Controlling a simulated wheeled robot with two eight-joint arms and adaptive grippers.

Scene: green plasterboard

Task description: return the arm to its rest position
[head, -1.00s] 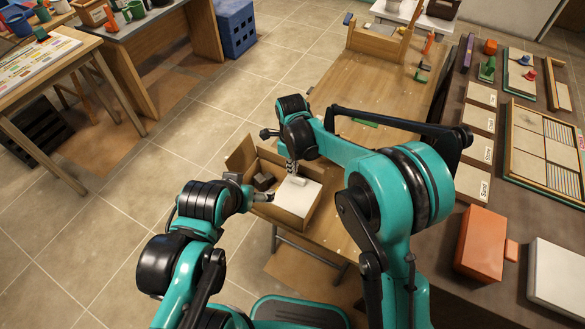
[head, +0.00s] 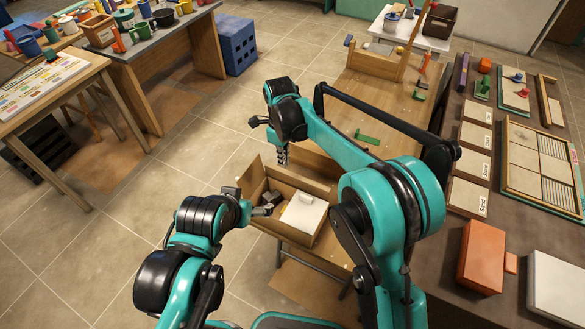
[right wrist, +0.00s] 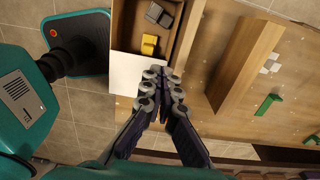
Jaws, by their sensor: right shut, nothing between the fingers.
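My right gripper (head: 283,158) is shut and empty, raised above the far side of an open cardboard box. In the right wrist view its fingers (right wrist: 163,78) are together, with nothing between them. My left gripper (head: 264,209) is at the left side of the box, near its rim; it is too small to tell whether it is open. The cardboard box (head: 320,186) holds a white board (head: 303,213) and dark grey blocks (head: 270,198). The right wrist view also shows a yellow block (right wrist: 149,44) in it.
The box stands at the near end of a wooden table (head: 375,105). A green piece (head: 367,137) lies on the table. A side table at right holds labelled tiles (head: 468,196), an orange box (head: 482,256) and a white block (head: 562,288). Open floor lies to the left.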

